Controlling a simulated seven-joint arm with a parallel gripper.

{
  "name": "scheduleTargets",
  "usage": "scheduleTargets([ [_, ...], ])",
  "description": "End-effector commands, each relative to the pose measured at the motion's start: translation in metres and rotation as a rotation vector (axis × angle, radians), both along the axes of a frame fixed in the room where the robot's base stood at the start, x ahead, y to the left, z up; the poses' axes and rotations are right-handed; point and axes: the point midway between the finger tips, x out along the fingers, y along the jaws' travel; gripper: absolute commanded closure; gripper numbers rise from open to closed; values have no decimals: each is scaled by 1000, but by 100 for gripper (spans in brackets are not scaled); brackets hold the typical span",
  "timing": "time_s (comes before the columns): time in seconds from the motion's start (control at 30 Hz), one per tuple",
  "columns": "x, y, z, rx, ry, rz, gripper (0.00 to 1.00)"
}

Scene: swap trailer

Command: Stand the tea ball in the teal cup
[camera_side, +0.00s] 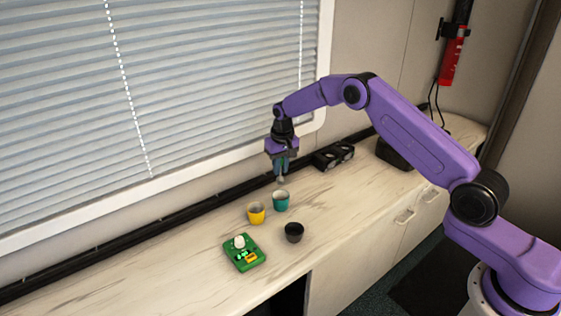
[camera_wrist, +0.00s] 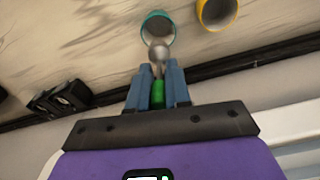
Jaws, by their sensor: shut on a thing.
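My gripper (camera_side: 281,169) is shut on the green handle of the tea ball (camera_side: 281,180), a small grey metal ball. In the wrist view the fingers (camera_wrist: 158,82) grip the green handle, and the grey ball (camera_wrist: 158,53) sticks out past the fingertips. The teal cup (camera_side: 281,204) stands upright on the counter. In the side view the ball hangs close above the cup's mouth. In the wrist view the ball overlaps the near rim of the teal cup (camera_wrist: 157,24). I cannot tell whether its lower end is within the rim.
A yellow cup (camera_side: 256,215) stands just left of the teal cup. A black cup (camera_side: 293,233) stands in front. A green board with a white knob (camera_side: 244,254) lies at front left. A black twin-ring unit (camera_side: 333,157) sits by the wall. The left counter is clear.

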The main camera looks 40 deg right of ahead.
Motion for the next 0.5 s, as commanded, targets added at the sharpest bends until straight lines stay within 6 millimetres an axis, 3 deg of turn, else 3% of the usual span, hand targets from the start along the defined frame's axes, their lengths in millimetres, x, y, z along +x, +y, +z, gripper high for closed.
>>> scheduleTargets([
  [0.5,0,0,-36,0,0,0,100],
])
